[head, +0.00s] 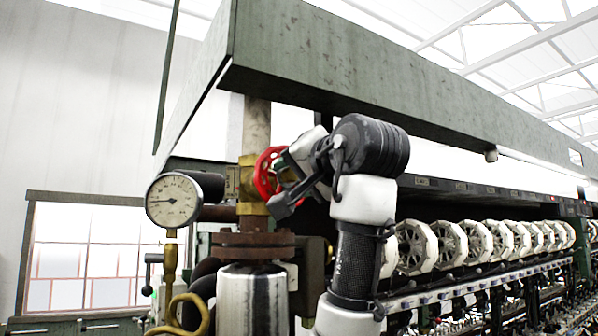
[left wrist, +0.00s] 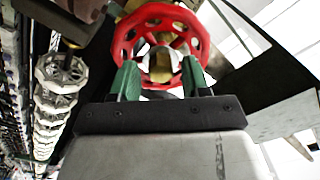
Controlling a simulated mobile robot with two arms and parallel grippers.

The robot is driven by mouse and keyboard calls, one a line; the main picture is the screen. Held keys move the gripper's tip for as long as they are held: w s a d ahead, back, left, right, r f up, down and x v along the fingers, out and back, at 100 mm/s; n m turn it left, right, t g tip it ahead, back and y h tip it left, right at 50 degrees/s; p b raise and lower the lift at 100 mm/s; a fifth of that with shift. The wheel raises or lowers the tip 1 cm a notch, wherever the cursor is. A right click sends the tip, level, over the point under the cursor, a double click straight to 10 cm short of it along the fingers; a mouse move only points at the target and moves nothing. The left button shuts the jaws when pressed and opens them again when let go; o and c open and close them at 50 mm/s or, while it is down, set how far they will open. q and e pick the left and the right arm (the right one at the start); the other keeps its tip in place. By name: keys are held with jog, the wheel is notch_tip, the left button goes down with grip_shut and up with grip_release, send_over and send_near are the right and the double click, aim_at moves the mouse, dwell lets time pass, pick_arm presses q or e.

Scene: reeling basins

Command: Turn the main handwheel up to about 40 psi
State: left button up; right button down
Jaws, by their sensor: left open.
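The red main handwheel (head: 264,172) is mounted on a brass valve (head: 249,185) on the vertical pipe. My left gripper (head: 282,184) is at the wheel's right side in the head view and partly hides it. In the left wrist view the red wheel (left wrist: 203,40) fills the top middle. There my left gripper (left wrist: 160,66) is open, its two green fingers apart and overlapping the wheel's near rim. I cannot tell whether they touch it. The round pressure gauge (head: 172,201) is left of the valve; its needle points left, and its numbers are too small to read. My right gripper is not in view.
A long green beam (head: 380,75) runs overhead. A rusty flange (head: 252,246) and a metal cylinder (head: 252,295) are below the valve. A row of white reels (head: 448,243) stretches right. A brass looped pipe (head: 186,312) is at lower left.

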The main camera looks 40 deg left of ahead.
pick_arm(q)
jog(key=c, duration=0.8)
jog(key=n, duration=2.2)
jog(key=shift+f, duration=0.15)
jog(key=n, duration=0.6)
jog(key=shift+n, duration=0.4)
jog(key=o, duration=0.8)
